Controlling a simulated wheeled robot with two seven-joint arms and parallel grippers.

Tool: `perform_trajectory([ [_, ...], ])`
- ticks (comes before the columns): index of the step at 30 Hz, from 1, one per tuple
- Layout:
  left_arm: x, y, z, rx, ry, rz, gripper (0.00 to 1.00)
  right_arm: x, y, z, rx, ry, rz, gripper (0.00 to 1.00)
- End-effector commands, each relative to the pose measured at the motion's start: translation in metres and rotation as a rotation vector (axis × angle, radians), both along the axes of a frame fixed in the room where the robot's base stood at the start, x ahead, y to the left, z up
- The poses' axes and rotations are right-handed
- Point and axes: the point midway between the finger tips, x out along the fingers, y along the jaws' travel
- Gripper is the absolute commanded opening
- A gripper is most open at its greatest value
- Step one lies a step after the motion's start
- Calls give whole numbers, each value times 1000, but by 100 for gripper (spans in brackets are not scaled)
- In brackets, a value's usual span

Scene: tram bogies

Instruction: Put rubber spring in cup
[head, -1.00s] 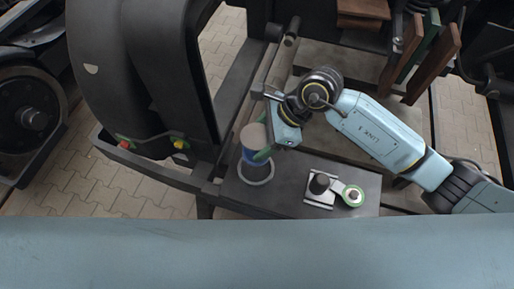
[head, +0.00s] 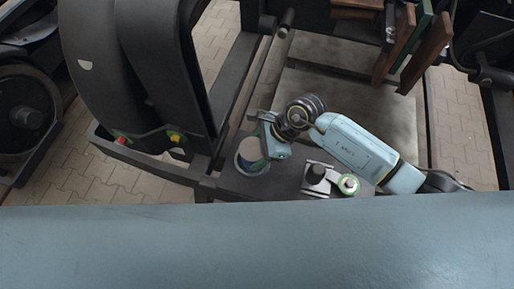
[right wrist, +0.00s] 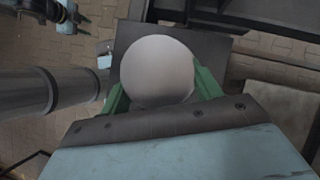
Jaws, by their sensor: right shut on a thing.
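The rubber spring (head: 248,148), a short cylinder with a pale grey round top, is upright between the green fingers of my right gripper (head: 262,151). In the right wrist view its round top (right wrist: 157,70) fills the space between the fingers, and my right gripper (right wrist: 160,90) is shut on it. The cup (head: 252,172) has a light ring-shaped rim and stands on the dark bench plate. In the head view the spring's lower part is at the cup's opening; I cannot tell if it rests on the bottom. My left gripper is not in view.
A large black curved housing (head: 155,70) stands left. Brown and green boards (head: 420,50) stand at the back right.

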Motion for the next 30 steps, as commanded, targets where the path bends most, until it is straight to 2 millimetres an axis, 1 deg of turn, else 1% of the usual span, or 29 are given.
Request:
perform_trajectory([
  [2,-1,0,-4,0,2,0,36,1,0,-3,2,-1,0,22],
  [3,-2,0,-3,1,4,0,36,0,0,-2,0,0,0,68],
  [7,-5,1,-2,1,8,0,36,0,0,-2,0,0,0,85],
  [15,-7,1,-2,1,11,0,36,0,0,-1,0,0,0,85],
  [18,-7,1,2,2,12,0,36,0,0,2,0,0,0,85],
  [19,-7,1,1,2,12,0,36,1,-2,5,0,-2,0,85],
  [23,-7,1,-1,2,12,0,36,3,-15,23,-2,-6,0,85],
  [30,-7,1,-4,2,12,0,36,5,-44,67,-2,-6,0,85],
])
